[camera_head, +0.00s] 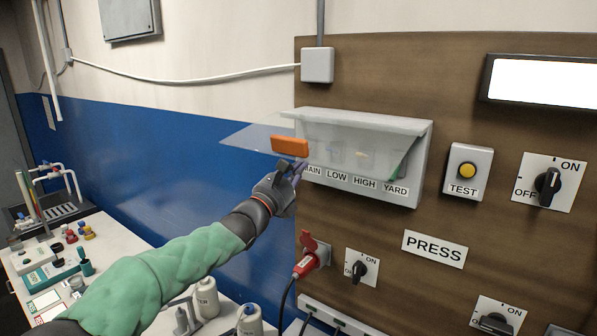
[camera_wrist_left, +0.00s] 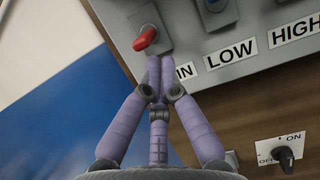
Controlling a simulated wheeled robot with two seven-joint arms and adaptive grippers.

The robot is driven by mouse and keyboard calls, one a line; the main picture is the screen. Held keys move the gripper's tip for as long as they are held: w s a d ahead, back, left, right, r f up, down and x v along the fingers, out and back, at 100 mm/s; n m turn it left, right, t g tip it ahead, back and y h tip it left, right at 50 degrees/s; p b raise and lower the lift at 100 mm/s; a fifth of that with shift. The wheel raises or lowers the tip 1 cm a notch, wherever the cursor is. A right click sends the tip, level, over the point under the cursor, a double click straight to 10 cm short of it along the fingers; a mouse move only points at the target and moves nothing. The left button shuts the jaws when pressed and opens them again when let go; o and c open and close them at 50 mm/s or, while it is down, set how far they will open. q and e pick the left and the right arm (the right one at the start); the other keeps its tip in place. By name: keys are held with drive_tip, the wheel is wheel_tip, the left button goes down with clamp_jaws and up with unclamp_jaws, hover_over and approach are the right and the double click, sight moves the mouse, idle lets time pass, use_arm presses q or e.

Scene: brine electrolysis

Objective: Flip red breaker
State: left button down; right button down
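The red breaker lever (camera_wrist_left: 145,39) sits on a grey switch plate at the left end of the breaker box, above the label partly reading MAIN. My left gripper (camera_wrist_left: 159,62) has its purple fingers together with nothing between them. The tips are just below and right of the red lever; I cannot tell if they touch it. In the head view my left gripper (camera_head: 298,168) is at the left end of the breaker box (camera_head: 419,173). Its clear cover (camera_head: 250,136) is swung up, with an orange tab (camera_head: 290,146) on its edge. The red lever is hidden there.
Right of the box are a yellow TEST button (camera_head: 467,171) and a black rotary switch (camera_head: 547,186). Below are a red plug (camera_head: 306,262), a smaller switch (camera_head: 360,269) and a PRESS sign (camera_head: 434,249). A cluttered white table (camera_head: 113,240) stands at lower left.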

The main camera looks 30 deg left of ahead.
use_arm(q)
drive_tip(key=shift+s+r, duration=0.1)
use_arm(e)
drive_tip(key=shift+r, duration=0.1)
use_arm(q)
drive_tip(key=p, duration=0.1)
drive_tip(key=r+g+p, duration=0.1)
drive_tip(key=p, duration=0.1)
drive_tip(key=shift+s+r+g, duration=0.2)
drive_tip(key=shift+s+g, duration=0.1)
drive_tip(key=shift+s, duration=0.05)
use_arm(e)
wheel_tip(320, 180, up, 3)
